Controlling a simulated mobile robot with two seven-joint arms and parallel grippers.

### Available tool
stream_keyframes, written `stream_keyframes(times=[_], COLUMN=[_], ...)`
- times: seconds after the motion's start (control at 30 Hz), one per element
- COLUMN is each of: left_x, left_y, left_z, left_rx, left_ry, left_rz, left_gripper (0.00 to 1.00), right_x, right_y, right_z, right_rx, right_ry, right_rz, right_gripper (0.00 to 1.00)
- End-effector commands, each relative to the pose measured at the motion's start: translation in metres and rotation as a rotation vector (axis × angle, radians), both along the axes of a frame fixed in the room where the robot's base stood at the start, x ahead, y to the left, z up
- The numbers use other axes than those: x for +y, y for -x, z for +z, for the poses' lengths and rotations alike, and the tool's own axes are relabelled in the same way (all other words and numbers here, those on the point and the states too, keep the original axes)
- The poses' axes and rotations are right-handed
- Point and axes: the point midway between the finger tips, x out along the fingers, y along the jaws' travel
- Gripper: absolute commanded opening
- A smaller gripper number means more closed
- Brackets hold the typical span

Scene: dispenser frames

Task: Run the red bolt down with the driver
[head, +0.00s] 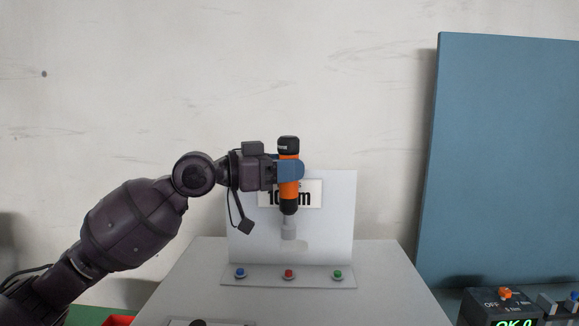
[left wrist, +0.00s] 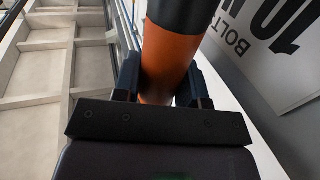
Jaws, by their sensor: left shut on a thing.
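My left gripper (head: 289,170) is shut on the orange and black driver (head: 289,190), which hangs upright with its grey socket tip (head: 289,230) down. In the left wrist view the driver's orange body (left wrist: 165,65) sits between the two dark fingers (left wrist: 160,85). The red bolt (head: 289,273) is the middle one of three on the grey plate. The socket tip is above the red bolt in the picture, with a clear gap between them. My right gripper is not in view.
A blue bolt (head: 240,272) is left of the red one and a green bolt (head: 337,275) right. A white sign panel (head: 340,215) stands behind them. A tall blue panel (head: 500,170) and a control box with green display (head: 497,308) are at the right.

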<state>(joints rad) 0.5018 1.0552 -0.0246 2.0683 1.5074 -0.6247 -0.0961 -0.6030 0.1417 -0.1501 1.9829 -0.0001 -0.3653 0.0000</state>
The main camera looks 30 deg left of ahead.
Motion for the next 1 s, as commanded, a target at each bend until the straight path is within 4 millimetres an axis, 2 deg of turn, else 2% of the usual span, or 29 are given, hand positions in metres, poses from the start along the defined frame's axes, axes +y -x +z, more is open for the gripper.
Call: stream_keyframes(times=[0.2,0.37,1.0], left_x=[0.001,0.001,0.001], left_y=[0.001,0.001,0.0], left_z=[0.003,-0.005,-0.053], left_rx=[-0.003,-0.003,-0.001], left_ry=[0.001,0.001,0.001], left_rz=[0.001,0.001,0.001], left_gripper=[0.1,0.1,0.1], right_x=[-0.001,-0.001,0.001], right_y=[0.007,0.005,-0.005], right_z=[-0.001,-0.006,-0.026], right_rx=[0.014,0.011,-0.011], right_ry=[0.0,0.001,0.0], right_rz=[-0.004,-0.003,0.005], right_gripper=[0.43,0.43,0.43])
